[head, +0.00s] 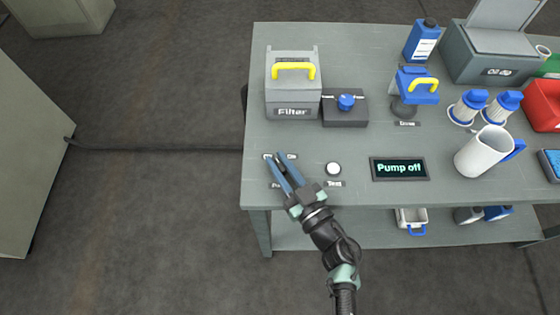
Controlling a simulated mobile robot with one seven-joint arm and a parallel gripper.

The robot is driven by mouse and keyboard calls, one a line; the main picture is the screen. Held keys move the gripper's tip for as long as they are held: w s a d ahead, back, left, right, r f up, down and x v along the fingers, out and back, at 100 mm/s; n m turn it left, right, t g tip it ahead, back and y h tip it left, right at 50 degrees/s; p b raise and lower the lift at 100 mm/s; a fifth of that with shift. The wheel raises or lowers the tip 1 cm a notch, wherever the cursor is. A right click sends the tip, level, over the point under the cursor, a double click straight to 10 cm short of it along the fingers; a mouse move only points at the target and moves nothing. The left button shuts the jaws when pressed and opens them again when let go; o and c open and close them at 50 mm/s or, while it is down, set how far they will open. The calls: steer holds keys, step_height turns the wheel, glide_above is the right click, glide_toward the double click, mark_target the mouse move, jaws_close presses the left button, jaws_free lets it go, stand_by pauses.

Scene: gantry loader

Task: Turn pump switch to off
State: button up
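My gripper (277,161) reaches over the front left of the grey table (350,240). Its two blue fingers are spread apart and point away from me, with nothing clearly between them. The pump switch cannot be made out; my fingers cover that part of the tabletop. A small label beginning with P shows just left of the fingers, partly hidden. The dark display (399,168) to the right reads "Pump off". A round white button (333,169) labelled "Test" sits between my gripper and the display.
A grey box marked "Filter" (292,97) with a yellow handle stands behind my gripper. Beside it is a dark block with a blue knob (346,102). A white jug (482,153), blue-capped containers (468,106) and a red container (543,103) stand to the right.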

steer(key=o, duration=0.3)
steer(key=v, duration=1.3)
steer(key=shift+p, duration=0.35)
steer(key=shift+w, duration=0.15)
